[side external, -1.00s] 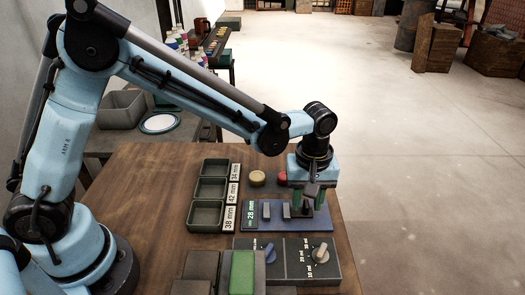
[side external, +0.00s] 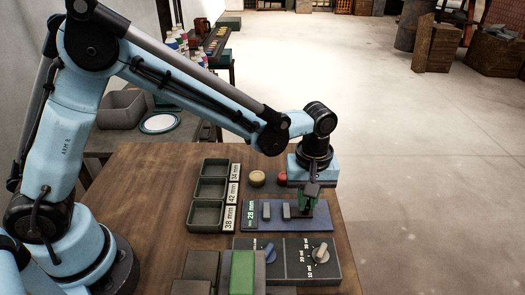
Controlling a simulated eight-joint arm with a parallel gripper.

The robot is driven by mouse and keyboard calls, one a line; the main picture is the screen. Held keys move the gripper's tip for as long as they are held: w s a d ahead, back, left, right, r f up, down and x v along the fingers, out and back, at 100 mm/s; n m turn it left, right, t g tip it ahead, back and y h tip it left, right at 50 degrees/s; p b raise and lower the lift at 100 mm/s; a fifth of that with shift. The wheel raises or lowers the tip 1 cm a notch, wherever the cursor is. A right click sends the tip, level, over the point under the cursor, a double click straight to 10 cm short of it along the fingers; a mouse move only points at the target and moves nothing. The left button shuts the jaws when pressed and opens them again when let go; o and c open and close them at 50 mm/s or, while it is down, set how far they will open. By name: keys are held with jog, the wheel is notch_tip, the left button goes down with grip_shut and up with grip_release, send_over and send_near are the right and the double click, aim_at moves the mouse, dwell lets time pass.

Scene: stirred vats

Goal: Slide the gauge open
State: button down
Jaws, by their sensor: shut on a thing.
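The gauge is a blue plate (side external: 262,226) on the wooden table, with a dark green readout (side external: 250,214) of 28 mm at its left end. Two upright grey jaws, the left one (side external: 266,211) and the right one (side external: 287,211), stand on it with a gap between them. My gripper (side external: 307,211) is over the right end of the plate, pointing down, just right of the right jaw. Its dark fingers are shut on the gauge's slider, which they mostly hide.
Three green trays (side external: 208,189) labelled 34, 42 and 38 mm lie left of the gauge. A dial box (side external: 325,275) and a green block (side external: 242,273) are in front.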

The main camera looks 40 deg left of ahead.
dwell(0.8)
jog(key=shift+w+d, duration=1.1)
jog(key=shift+d, duration=0.05)
jog(key=c, duration=1.2)
grip_release()
notch_tip(320, 180, up, 12)
jog(key=shift+r, duration=0.1)
jog(key=s+a+m+t, duration=0.2)
jog(key=s+a+m, duration=0.1)
jog(key=a, duration=0.3)
jog(key=s+a+m+t, duration=0.2)
jog(key=s+a+m, duration=0.1)
jog(key=s+a, duration=0.3)
jog(key=s+a+m+t, duration=0.3)
jog(key=s+a, duration=0.1)
jog(key=a, duration=0.3)
jog(key=shift+s+f, duration=0.25)
jog(key=shift+f, duration=0.15)
